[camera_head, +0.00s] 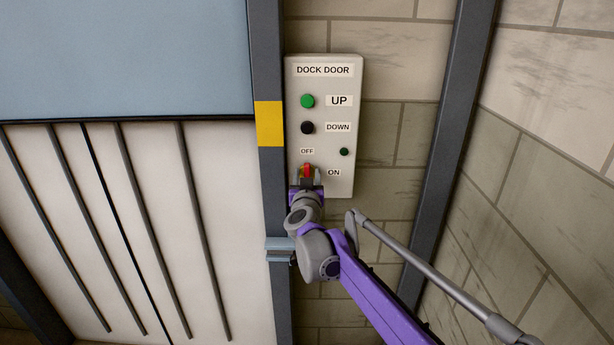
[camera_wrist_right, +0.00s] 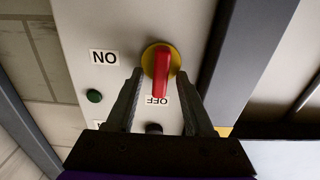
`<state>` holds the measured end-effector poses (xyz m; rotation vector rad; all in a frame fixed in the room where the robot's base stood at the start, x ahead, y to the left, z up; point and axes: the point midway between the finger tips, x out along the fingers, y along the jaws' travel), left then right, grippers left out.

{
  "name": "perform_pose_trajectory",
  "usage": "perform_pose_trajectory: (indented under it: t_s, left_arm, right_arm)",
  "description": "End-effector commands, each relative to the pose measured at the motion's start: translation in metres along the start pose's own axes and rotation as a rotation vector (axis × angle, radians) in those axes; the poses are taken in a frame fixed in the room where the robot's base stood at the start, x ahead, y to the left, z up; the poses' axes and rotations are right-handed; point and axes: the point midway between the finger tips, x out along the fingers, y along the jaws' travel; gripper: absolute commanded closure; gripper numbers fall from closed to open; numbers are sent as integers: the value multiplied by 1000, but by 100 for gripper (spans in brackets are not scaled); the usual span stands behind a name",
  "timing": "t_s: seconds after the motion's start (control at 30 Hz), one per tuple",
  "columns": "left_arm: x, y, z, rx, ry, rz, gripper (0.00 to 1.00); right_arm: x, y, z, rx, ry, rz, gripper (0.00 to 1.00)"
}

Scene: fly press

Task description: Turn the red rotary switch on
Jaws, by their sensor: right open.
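The red rotary switch (camera_head: 307,169) is at the lower left of the grey DOCK DOOR panel (camera_head: 330,190). Its red handle (camera_wrist_right: 161,74) sits on a round yellow base (camera_wrist_right: 149,58). The handle points up toward the OFF label (camera_head: 307,151); the ON label (camera_head: 334,172) is to its right. My right gripper (camera_head: 307,175) is open at the switch. In the wrist view, where the panel appears upside down, its fingers (camera_wrist_right: 160,82) stand either side of the handle, with gaps visible. I cannot tell whether either finger touches it. My left gripper is not in view.
Above the switch are a green UP button (camera_head: 307,101), a black DOWN button (camera_head: 307,128) and a small dark green lamp (camera_head: 344,152). A dark door post (camera_head: 267,70) with a yellow band runs close along the panel's left side.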

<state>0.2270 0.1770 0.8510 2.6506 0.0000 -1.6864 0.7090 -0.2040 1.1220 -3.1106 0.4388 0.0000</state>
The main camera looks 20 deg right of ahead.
Motion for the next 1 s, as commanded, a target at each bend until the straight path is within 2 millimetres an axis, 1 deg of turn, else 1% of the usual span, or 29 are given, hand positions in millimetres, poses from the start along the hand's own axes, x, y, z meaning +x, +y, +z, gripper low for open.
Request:
perform_pose_trajectory:
  t_s: [0.03, 0.07, 0.1, 0.17, 0.3, 0.77, 1.0]
  left_arm:
    - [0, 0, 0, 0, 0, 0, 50]
    - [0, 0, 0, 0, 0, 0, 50]
    - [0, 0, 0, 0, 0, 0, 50]
    - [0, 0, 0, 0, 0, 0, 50]
    - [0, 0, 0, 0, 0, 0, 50]
    - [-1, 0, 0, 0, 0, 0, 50]
    - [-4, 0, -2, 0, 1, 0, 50]
  right_arm:
    - [0, 0, 0, 0, 0, 0, 51]
    - [0, 0, 0, 0, 0, 0, 56]
    - [0, 0, 0, 0, 0, 0, 64]
    - [0, 0, 0, 0, 0, 0, 74]
    - [0, 0, 0, 0, 0, 0, 100]
    - [0, 0, 0, 28, 0, 0, 100]
    - [0, 2, -1, 153, 0, 0, 100]
